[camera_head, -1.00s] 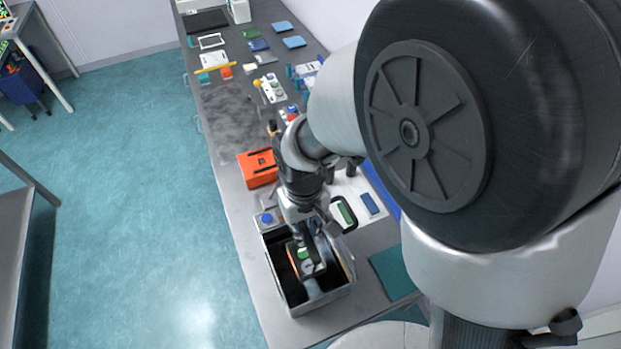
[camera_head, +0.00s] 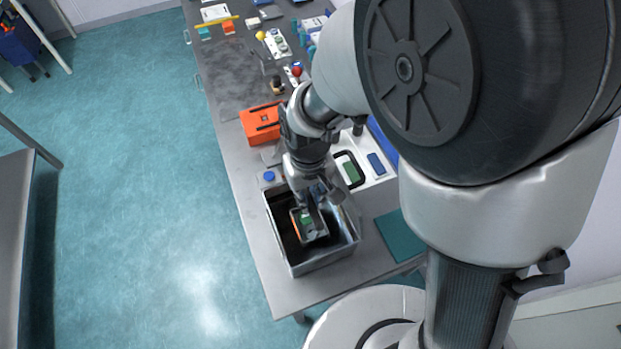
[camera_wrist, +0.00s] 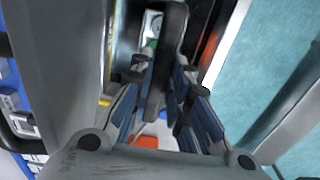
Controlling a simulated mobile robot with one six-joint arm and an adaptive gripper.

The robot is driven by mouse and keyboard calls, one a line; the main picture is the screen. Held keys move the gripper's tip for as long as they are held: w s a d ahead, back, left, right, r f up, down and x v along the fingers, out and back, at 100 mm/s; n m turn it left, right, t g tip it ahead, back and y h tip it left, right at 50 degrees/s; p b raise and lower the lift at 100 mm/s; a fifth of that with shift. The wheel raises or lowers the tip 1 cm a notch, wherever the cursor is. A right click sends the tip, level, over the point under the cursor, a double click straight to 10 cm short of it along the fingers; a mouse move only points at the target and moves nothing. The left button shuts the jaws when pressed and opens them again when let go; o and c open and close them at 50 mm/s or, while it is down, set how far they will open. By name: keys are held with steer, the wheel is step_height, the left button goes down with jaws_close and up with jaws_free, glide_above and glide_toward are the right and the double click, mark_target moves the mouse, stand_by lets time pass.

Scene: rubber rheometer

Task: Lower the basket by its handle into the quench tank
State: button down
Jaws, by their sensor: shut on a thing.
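The quench tank (camera_head: 322,265) is a grey open-topped box with a dark inside, near the front end of the bench. The basket (camera_head: 298,232) is small, with an orange strip on its left side and green and light pieces in it. It shows within the tank's opening, below my gripper (camera_head: 318,196). In the wrist view my gripper (camera_wrist: 165,90) is shut on the basket's dark handle (camera_wrist: 166,45), between its blue-grey finger pads. My arm hides part of the tank's far rim. I cannot tell whether the basket touches the tank floor.
An orange box (camera_head: 262,122) and a blue button (camera_head: 268,176) lie beyond the tank. A white tray (camera_head: 372,182) with green and blue pieces is to the right. A teal mat (camera_head: 400,236) lies right of the tank. The floor at left is open.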

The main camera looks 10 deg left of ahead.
steer(key=shift+f+b, duration=0.55)
steer(key=shift+f, duration=0.15)
stand_by(0.5)
steer(key=c, duration=1.4)
jaws_free()
steer(key=shift+c, duration=0.2)
steer(key=shift+r, duration=0.1)
step_height(320, 180, up, 12)
steer(key=shift+d, duration=0.1)
steer(key=s+d+r+m+t+b, duration=0.2)
steer(key=s+d+m, duration=0.1)
steer(key=d, duration=0.7)
steer(key=s+d+r+m+t+b, duration=0.2)
steer(key=s+d, duration=0.4)
steer(key=d, duration=0.4)
steer(key=shift+s+d+r+m+t+b, duration=0.15)
steer(key=shift+m+t+b, duration=0.25)
steer(key=shift+m, duration=0.3)
